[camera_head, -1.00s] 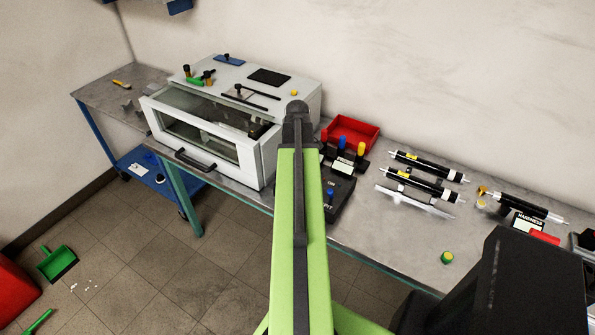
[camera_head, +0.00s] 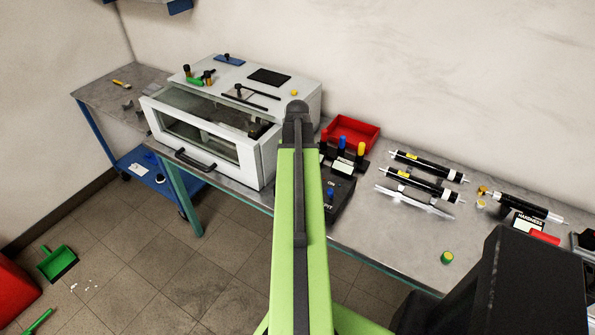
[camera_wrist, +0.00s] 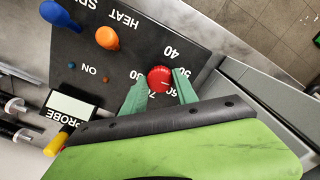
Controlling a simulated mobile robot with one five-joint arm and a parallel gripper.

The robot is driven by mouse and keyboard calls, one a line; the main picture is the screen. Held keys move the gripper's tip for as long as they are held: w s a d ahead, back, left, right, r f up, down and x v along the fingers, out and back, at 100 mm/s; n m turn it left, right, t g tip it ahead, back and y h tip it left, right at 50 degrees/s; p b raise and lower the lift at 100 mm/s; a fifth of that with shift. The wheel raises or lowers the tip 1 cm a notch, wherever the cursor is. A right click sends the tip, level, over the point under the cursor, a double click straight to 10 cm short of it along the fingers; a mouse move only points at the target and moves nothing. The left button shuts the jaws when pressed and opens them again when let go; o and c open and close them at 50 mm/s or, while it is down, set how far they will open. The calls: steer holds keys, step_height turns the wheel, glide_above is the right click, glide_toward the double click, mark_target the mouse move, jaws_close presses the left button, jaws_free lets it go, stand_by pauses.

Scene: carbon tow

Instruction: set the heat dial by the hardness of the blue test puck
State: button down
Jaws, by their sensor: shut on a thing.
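In the wrist view a red dial (camera_wrist: 159,76) sits on the dark control panel (camera_wrist: 88,78), with printed numbers around it, among them 30 and 40. My gripper (camera_wrist: 160,84) is shut on the dial, one green finger on each side. The word HEAT is printed on the panel near an orange knob. The dial's exact setting is too small to read. In the head view my arm hides the gripper and the dial. I cannot make out a blue test puck in either view. A HARDNESS tester (camera_head: 528,222) stands at the right of the bench.
A white oven (camera_head: 232,130) stands left of the panel and a red bin (camera_head: 352,131) behind it. Black rollers (camera_head: 425,165) and a green-and-yellow puck (camera_head: 446,257) lie to the right. In the wrist view a blue knob (camera_wrist: 58,14) and orange knob (camera_wrist: 107,38) stand near my gripper.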

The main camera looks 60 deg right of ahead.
steer(key=m, duration=0.7)
stand_by(0.6)
steer(key=c, duration=0.9)
jaws_free()
steer(key=shift+c, duration=0.2)
step_height(320, 180, up, 17)
steer(key=p, duration=1.7)
steer(key=shift+r, duration=0.2)
